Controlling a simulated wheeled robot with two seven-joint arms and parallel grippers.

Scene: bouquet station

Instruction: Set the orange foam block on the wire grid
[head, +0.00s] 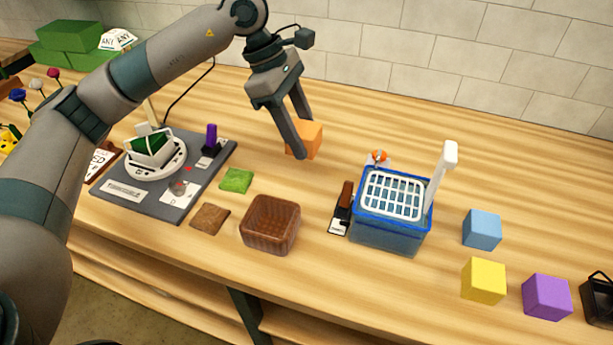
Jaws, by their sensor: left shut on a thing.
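The orange foam block (308,139) is behind the brown basket, near the back of the table. My left gripper (302,147) reaches down over it and is shut on it; the near finger covers part of its left side. I cannot tell whether the block touches the table. The white wire grid (393,194) lies on top of a blue bin (390,236), to the right of and nearer than the block. A white upright handle (441,176) rises at the grid's right side. My right gripper is not in view.
A brown woven basket (270,224) stands left of the bin, with a dark-handled tool (342,207) between them. Blue (482,229), yellow (484,280) and purple (547,297) blocks sit at right. A grey board (140,203) holds a white round device at left. The back right table is clear.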

